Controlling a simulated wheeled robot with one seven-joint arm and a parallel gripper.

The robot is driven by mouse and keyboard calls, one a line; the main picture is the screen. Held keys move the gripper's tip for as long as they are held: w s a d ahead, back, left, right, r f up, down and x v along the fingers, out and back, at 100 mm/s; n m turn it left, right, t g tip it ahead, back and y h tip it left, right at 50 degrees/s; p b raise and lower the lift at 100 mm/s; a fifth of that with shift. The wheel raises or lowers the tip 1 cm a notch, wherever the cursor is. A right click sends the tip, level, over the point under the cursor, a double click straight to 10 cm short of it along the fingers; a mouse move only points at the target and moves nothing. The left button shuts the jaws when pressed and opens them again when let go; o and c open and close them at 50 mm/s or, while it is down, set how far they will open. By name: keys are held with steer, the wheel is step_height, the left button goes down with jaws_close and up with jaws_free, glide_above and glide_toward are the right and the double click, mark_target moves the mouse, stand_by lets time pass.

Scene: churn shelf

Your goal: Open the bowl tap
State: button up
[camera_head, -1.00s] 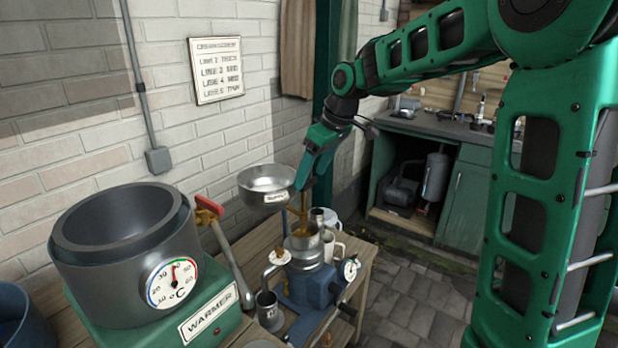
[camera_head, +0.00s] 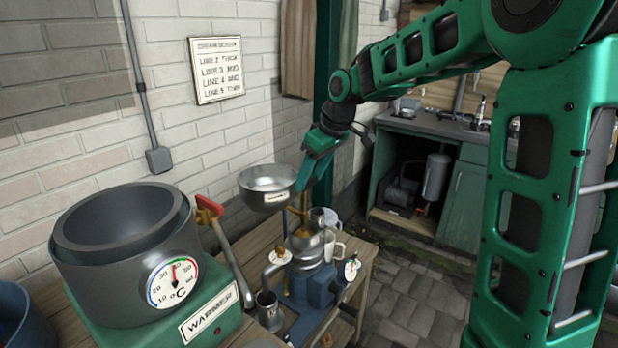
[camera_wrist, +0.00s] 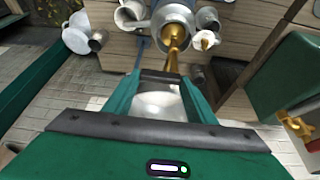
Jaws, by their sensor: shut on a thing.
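A steel bowl (camera_head: 266,184) with a small label sits high above the blue-based machine (camera_head: 306,290). A brass pipe (camera_head: 304,216) rises beside and below it from the machine's steel top. My gripper (camera_head: 300,190) reaches down at the bowl's right side. In the wrist view my gripper (camera_wrist: 160,76) has its green fingers close around something at their tips, with part of the bowl (camera_wrist: 160,104) showing between the fingers. Brass fittings (camera_wrist: 174,48) show just past the tips. The tap handle itself is mostly hidden by the fingers, so its angle cannot be told.
Small metal cups (camera_head: 268,308) and a white jug (camera_head: 333,246) stand around the machine on the wooden table. Open floor (camera_head: 415,290) lies to the right.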

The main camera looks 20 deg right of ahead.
steer(key=m, duration=0.2)
steer(key=s+m+h, duration=0.1)
steer(key=m, duration=0.1)
steer(key=shift+t, duration=0.3)
steer(key=m+h, duration=0.1)
steer(key=m, duration=0.2)
steer(key=s+m+h, duration=0.1)
steer(key=m, duration=0.2)
steer(key=a+m+h, duration=0.1)
steer(key=m, duration=0.2)
steer(key=shift+s+h, duration=0.3)
steer(key=shift+h, duration=0.1)
steer(key=m, duration=0.1)
steer(key=m+g, duration=0.1)
steer(key=m, duration=0.1)
steer(key=m+h, duration=0.1)
steer(key=shift+s+a+g, duration=0.2)
steer(key=shift+a+g, duration=0.05)
steer(key=shift+g, duration=0.05)
steer(key=shift+m, duration=0.4)
steer(key=o, duration=1.1)
